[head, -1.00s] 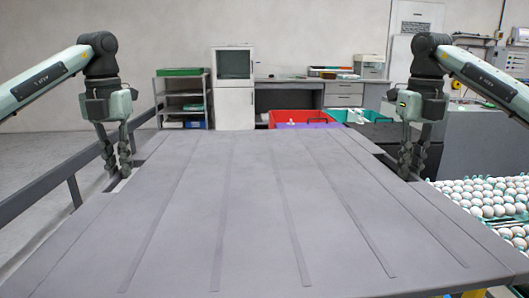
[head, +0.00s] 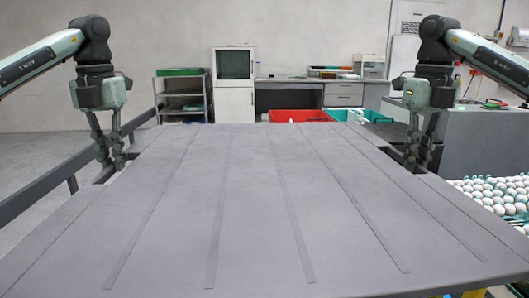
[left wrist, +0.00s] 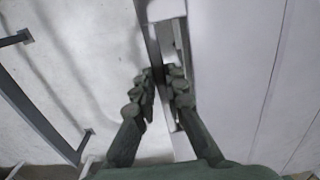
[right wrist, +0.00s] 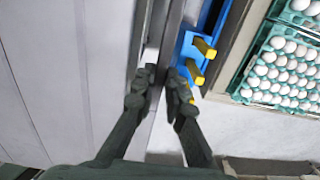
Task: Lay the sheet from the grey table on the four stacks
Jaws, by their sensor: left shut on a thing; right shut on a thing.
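The large grey ribbed sheet (head: 255,215) fills the lower middle of the head view. It also shows in the left wrist view (left wrist: 235,70) and the right wrist view (right wrist: 70,70). My left gripper (head: 112,163) is shut on the sheet's left edge; its fingers (left wrist: 161,75) stand on either side of a narrow rim. My right gripper (head: 416,158) is shut on the right edge, with its fingers (right wrist: 161,75) around the rim. The stacks under the sheet are hidden in the head view, and I cannot tell whether the sheet touches anything below.
Trays of white eggs (head: 492,192) stand at the right, also in the right wrist view (right wrist: 283,70). A dark rail (head: 60,178) runs along the left. Red (head: 300,115) and teal (head: 350,116) crates stand behind the sheet. Blue and yellow parts (right wrist: 200,55) lie just beyond the right edge.

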